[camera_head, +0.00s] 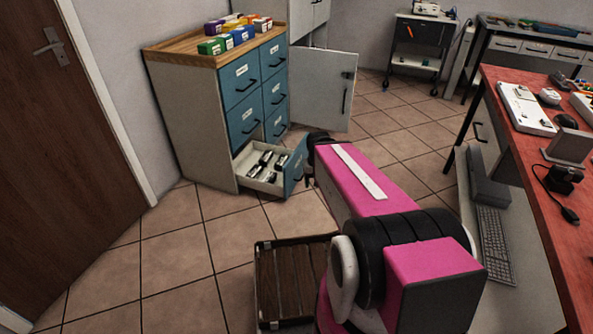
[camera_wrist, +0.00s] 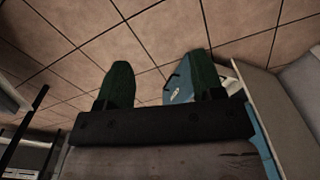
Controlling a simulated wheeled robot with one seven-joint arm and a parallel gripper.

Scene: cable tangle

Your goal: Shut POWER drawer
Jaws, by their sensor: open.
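The open drawer (camera_head: 262,181) sticks out from the bottom row of the blue-fronted cabinet (camera_head: 178,125). It is pale inside and holds several dark and white items. Its blue front (camera_head: 295,168) faces right, towards my gripper (camera_head: 314,146), which is mostly hidden by my arm in the head view. In the wrist view my gripper (camera_wrist: 160,62) has its two dark fingers spread with nothing held. The blue front (camera_wrist: 178,88), with a dark handle and a small label, shows between and behind the fingers, nearest the right one. I cannot read the label or tell whether they touch.
Coloured boxes (camera_head: 238,31) stand on the cabinet's wooden top. A grey cabinet door (camera_head: 322,88) hangs open behind the drawer. A slatted crate (camera_head: 285,280) lies on the floor beside my arm. A red-topped desk (camera_head: 545,190) stands at right. Tiled floor left of the crate is clear.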

